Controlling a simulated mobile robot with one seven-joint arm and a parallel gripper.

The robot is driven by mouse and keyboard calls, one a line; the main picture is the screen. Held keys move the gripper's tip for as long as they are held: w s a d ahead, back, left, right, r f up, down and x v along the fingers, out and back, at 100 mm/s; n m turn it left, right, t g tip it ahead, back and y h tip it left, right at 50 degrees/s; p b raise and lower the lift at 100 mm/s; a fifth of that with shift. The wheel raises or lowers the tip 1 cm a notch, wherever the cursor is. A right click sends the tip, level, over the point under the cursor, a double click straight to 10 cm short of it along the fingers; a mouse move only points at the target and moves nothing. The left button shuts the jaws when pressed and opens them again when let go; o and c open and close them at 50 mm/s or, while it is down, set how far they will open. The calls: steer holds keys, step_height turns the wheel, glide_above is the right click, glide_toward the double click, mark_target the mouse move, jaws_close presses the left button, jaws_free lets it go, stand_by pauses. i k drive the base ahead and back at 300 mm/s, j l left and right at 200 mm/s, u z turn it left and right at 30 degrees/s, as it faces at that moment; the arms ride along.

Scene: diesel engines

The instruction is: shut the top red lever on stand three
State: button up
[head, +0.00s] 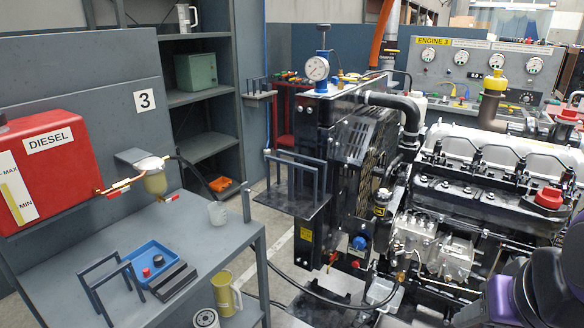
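Stand three (100,95) is the dark grey panel and bench at the left, marked with a white "3" sign (144,100). A red diesel tank (50,170) is fixed to its panel. A thin fuel line with a small red lever (118,192) runs from the tank to a filter bowl (155,182). The lever looks roughly in line with the pipe, but it is too small to be sure of its setting. My gripper is out of view; only purple and black parts of my arm show at the lower right.
A yellow jug (226,292) stands below. The engine (440,200) fills the right. A strip of floor (285,245) shows between bench and engine.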

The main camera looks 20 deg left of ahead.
mark_target(125, 188)
steer(key=u, duration=1.35)
